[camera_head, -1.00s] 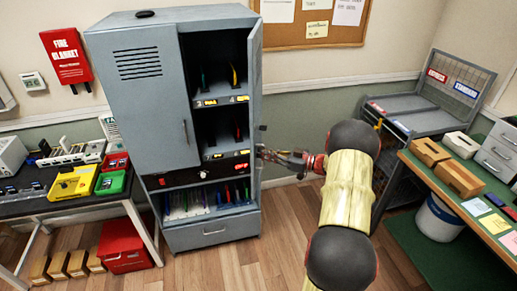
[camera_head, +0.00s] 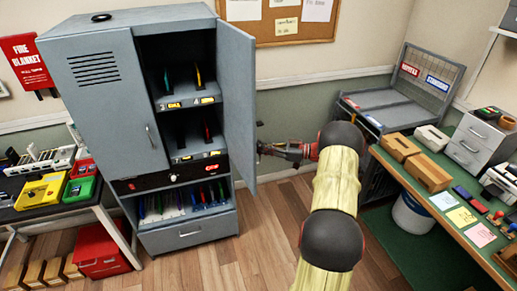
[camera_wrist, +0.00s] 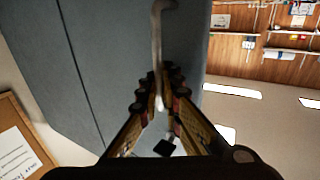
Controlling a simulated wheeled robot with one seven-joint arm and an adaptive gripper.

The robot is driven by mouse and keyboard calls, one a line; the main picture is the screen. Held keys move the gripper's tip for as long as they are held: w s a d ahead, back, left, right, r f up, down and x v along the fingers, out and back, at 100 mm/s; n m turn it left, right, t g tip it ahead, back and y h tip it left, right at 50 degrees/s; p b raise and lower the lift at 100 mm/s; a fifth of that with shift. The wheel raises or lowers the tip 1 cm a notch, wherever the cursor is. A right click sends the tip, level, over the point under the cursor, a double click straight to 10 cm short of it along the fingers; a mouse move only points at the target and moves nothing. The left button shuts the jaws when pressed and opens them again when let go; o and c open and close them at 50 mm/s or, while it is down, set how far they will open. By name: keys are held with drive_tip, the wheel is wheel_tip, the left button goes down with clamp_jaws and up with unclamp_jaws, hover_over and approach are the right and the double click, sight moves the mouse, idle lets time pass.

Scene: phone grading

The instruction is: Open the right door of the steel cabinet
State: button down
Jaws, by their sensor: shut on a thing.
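The grey steel cabinet (camera_head: 95,110) stands at the left in the head view, with its left door shut. Its right door (camera_head: 240,100) stands well open, swung out toward me on its right-side hinge, and the shelves behind it show. My gripper (camera_head: 266,148) is at the outer face of this door, its tips partly hidden by the door edge. In the wrist view my gripper (camera_wrist: 160,92) is shut on the door's bar handle (camera_wrist: 157,35), which runs up between the fingers along the grey door panel (camera_wrist: 110,60).
Phones stand on the cabinet shelves (camera_head: 190,102). A side table with bins (camera_head: 40,190) is at the left, with a red box (camera_head: 98,250) below. A green-topped bench (camera_head: 440,185) and a rack (camera_head: 395,105) are at the right. Wood floor (camera_head: 215,260) is clear in front.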

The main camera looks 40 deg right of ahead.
idle(0.3)
drive_tip(key=c, duration=2.1)
unclamp_jaws()
drive_tip(key=shift+o, duration=0.2)
drive_tip(key=v, duration=1.2)
